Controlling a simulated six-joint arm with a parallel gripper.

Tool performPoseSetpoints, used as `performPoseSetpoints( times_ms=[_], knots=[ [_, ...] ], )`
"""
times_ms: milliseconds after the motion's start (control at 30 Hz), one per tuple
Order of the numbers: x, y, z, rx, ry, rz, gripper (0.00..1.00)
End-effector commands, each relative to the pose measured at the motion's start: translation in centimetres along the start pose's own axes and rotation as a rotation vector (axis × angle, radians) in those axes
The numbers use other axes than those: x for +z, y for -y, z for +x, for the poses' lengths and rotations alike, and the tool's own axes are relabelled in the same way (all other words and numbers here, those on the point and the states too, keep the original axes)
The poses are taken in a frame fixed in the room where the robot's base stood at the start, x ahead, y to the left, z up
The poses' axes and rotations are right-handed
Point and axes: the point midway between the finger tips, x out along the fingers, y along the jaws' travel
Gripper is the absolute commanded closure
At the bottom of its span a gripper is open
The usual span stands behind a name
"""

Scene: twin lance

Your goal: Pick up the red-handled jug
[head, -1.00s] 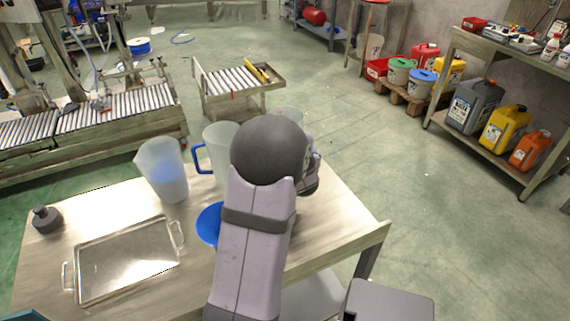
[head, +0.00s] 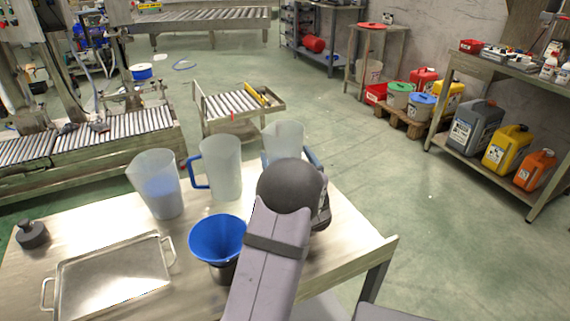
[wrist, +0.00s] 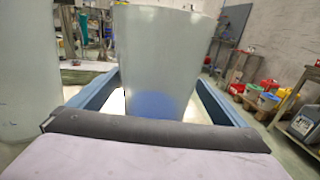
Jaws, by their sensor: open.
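Three translucent jugs stand upright on the table. The left jug (head: 157,188) has a bluish area low on its side. The middle jug (head: 226,170) has a blue handle on its left. The right jug (head: 285,136) is partly hidden behind my arm, and its handle does not show. No red handle shows clearly. My gripper (head: 289,160) is open at the right jug, with a blue finger on each side. In the wrist view the right jug (wrist: 157,55) stands between the fingers of my gripper (wrist: 160,82); contact cannot be told.
A blue funnel (head: 217,240) on a dark base stands left of my arm. A metal tray (head: 62,272) lies at the front left, with a dark squat object (head: 32,235) behind it. The middle jug (wrist: 28,60) is close to the left finger. The table's right edge is near.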

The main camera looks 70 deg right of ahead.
Motion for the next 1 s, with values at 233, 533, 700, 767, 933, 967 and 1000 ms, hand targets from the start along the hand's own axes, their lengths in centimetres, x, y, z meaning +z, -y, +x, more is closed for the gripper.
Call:
performPoseSetpoints(
  times_ms=[233,533,700,767,933,967,1000],
  knots=[
    [0.1,-0.1,0.9,0.001,0.0,0.0,0.03],
    [0.0,-0.2,4.3,0.002,-0.001,0.0,0.03],
    [0.0,-0.1,5.2,0.0,-0.002,0.001,0.03],
    [0.0,-0.1,5.2,0.0,-0.002,0.001,0.03],
    [0.0,-0.1,5.2,0.0,-0.001,0.001,0.03],
    [0.0,-0.1,5.2,0.0,-0.001,0.001,0.08],
    [0.0,-0.1,5.2,0.0,-0.001,0.0,0.17]
  ],
)
